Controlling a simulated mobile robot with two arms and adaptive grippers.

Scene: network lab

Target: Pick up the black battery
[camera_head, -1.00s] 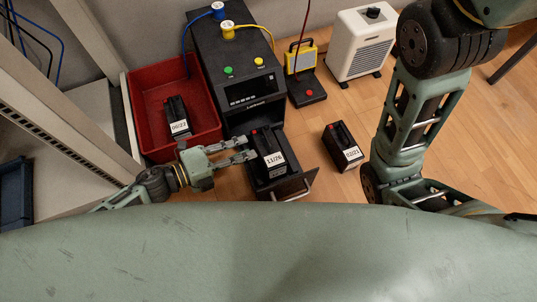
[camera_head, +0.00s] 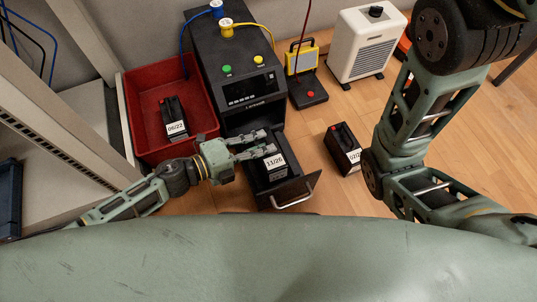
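A black battery (camera_head: 268,172) labelled 11/26 stands in the open drawer (camera_head: 306,186) at the front of a dark cabinet (camera_head: 232,62). My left gripper (camera_head: 269,142) reaches in from the left, its two fingers apart over the near-left top of this battery and hiding part of it. I cannot tell whether they touch it. A third black battery (camera_head: 172,113), with a dated label, is in the red bin (camera_head: 146,82). My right gripper is not in view.
A white heater (camera_head: 362,45) and a black stand with a yellow frame (camera_head: 306,90) are behind on the wooden floor. Blue and yellow cables run from the cabinet top. A shelf rack (camera_head: 60,105) is at left. My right arm fills the right side.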

